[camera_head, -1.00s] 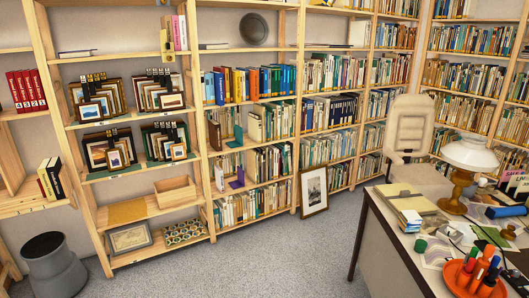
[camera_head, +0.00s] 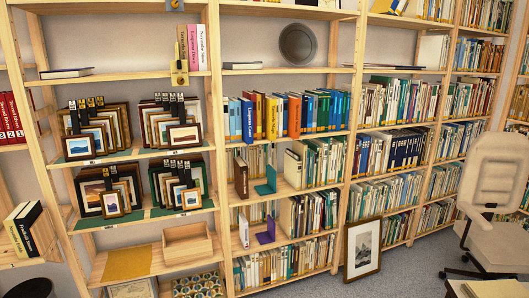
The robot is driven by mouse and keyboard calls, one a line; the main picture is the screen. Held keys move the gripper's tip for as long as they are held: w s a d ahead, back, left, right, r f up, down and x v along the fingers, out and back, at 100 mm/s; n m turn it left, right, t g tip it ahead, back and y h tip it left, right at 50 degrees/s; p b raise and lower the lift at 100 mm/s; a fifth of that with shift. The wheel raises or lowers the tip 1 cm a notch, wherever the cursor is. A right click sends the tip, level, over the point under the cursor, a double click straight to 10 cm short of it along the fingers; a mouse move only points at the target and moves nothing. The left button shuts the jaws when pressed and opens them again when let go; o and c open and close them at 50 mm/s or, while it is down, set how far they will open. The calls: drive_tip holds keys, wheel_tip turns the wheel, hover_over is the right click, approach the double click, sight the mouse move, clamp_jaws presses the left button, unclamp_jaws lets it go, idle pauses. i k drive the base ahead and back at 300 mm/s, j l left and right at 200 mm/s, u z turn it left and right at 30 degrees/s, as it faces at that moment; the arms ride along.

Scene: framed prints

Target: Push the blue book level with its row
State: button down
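A blue book (camera_head: 247,119) with pale lettering on its spine stands upright near the left end of a row of colourful books. The row is on a middle shelf (camera_head: 285,142) of the wooden bookcase. The blue book seems to stand out in front of the spines beside it. A yellow book (camera_head: 271,118) and an orange book (camera_head: 294,116) stand to its right, and blue and green books fill the rest of the row. My gripper is not in view.
Framed prints (camera_head: 91,140) fill the shelves to the left. A framed picture (camera_head: 363,248) leans at the bookcase foot. An office chair (camera_head: 491,190) stands at right, with grey floor (camera_head: 400,275) between.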

sight(246, 104)
drive_tip(key=i+u, duration=0.3)
drive_tip(key=i, duration=0.45)
drive_tip(key=i+u, duration=0.25)
drive_tip(key=i, duration=0.55)
drive_tip(key=i+j+z, duration=0.1)
drive_tip(key=i+j, duration=0.15)
drive_tip(key=i+j+z, duration=0.1)
drive_tip(key=i+j, duration=0.2)
drive_tip(key=j, duration=0.15)
drive_tip(key=i+j+z, duration=0.1)
drive_tip(key=j, duration=0.25)
drive_tip(key=i+j, duration=0.35)
drive_tip(key=j+z, duration=0.05)
